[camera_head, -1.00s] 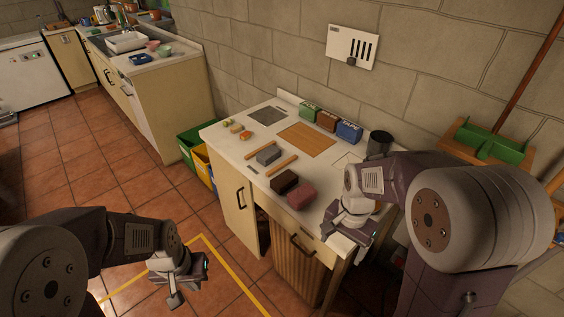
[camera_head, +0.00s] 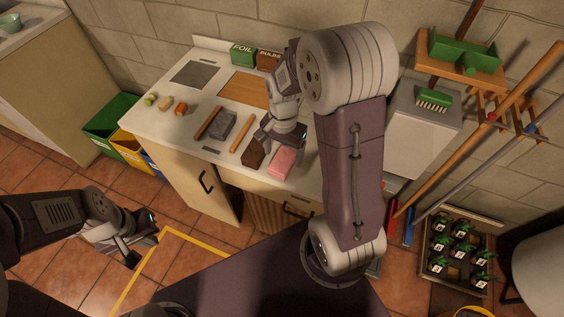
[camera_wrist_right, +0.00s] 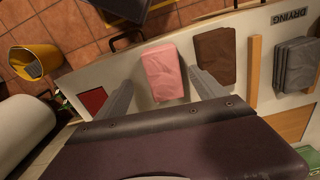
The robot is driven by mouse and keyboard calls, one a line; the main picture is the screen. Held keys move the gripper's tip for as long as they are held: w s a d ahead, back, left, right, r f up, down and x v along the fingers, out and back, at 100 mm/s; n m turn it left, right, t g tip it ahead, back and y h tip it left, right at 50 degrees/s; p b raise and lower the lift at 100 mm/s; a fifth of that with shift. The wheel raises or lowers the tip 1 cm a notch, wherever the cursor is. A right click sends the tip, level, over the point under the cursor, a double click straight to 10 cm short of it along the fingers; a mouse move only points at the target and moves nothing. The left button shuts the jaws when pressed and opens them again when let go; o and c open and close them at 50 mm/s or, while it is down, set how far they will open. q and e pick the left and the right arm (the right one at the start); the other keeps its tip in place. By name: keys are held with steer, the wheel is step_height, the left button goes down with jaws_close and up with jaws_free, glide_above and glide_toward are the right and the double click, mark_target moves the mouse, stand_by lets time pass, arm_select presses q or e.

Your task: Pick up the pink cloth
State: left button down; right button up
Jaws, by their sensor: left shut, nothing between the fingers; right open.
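The pink cloth (camera_head: 285,162) lies folded near the front edge of the worktop. It also shows in the right wrist view (camera_wrist_right: 163,72), between and beyond my right fingers. My right gripper (camera_head: 281,139) is open and empty, above the worktop just behind the pink cloth in the head view. A folded brown cloth (camera_head: 253,153) lies close beside the pink one, on its left in the head view. My left gripper (camera_head: 141,250) is shut and empty, low over the floor at left, away from the worktop.
Two wooden strips (camera_head: 242,133) flank a grey folded cloth stack (camera_head: 221,125). A wooden board (camera_head: 245,89), a foil box (camera_head: 243,55) and small food pieces (camera_head: 165,103) sit farther back or left. My right arm hides the worktop's right part. A bottle crate (camera_head: 455,255) stands right.

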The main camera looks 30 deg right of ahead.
mark_target(283, 160)
steer(key=shift+w+a+f, duration=0.1)
steer(key=shift+w+f, duration=0.15)
steer(key=shift+f, duration=0.25)
steer(key=f, duration=0.4)
steer(key=shift+w+d+b, duration=0.15)
steer(key=shift+d+b, duration=0.2)
steer(key=shift+d, duration=0.05)
steer(key=shift+w+f, duration=0.2)
steer(key=shift+f, duration=0.1)
steer(key=shift+s, duration=0.1)
steer(key=c, duration=1.4)
steer(key=shift+r, duration=0.1)
steer(key=shift+c, duration=0.2)
step_height(283, 160, up, 4)
steer(key=shift+r+p, duration=0.25)
steer(key=shift+p, duration=0.2)
steer(key=s+d+r, duration=0.4)
steer(key=d+r, duration=0.2)
steer(key=d, duration=0.4)
steer(key=shift+s+d+r+p, duration=0.2)
steer(key=shift+d+p, duration=0.15)
